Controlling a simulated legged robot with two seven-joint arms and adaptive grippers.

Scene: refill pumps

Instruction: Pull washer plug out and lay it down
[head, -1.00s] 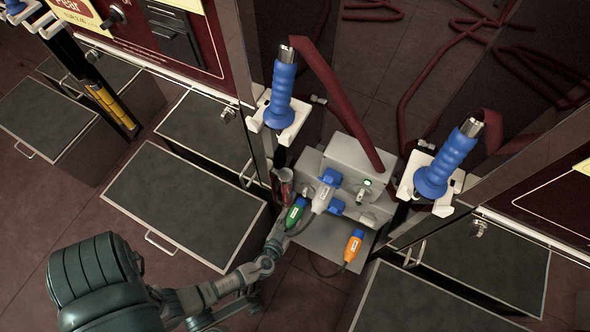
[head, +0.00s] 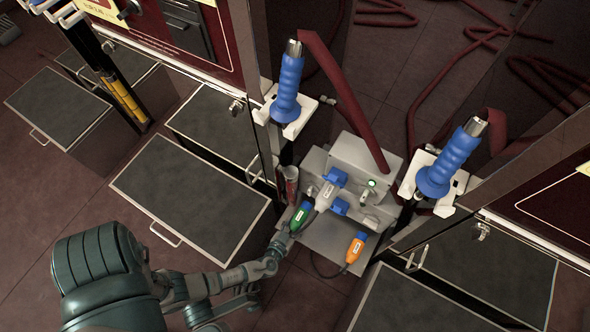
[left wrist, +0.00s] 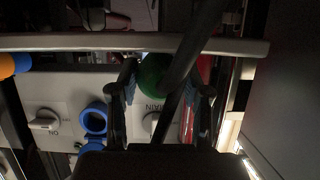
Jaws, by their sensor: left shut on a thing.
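A green plug (head: 299,217) with a white label is at the lower left of the grey socket box (head: 352,160). My left gripper (head: 288,233) is shut on it. In the left wrist view the green plug (left wrist: 154,76) lies between the fingers of my left gripper (left wrist: 163,95). A white plug (head: 325,195) sits at the upper blue socket (head: 336,177). An orange plug with a blue end (head: 354,250) lies on the grey shelf (head: 318,241). The labels are too small to read, so I cannot tell which plug is the washer's. My right gripper is not in view.
Two blue-handled nozzles (head: 287,88) (head: 449,160) stand in white holders on either side of the box. A red canister (head: 291,180) is close to the gripper. A dark red hose (head: 345,100) runs down behind the box. The shelf's front left is clear.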

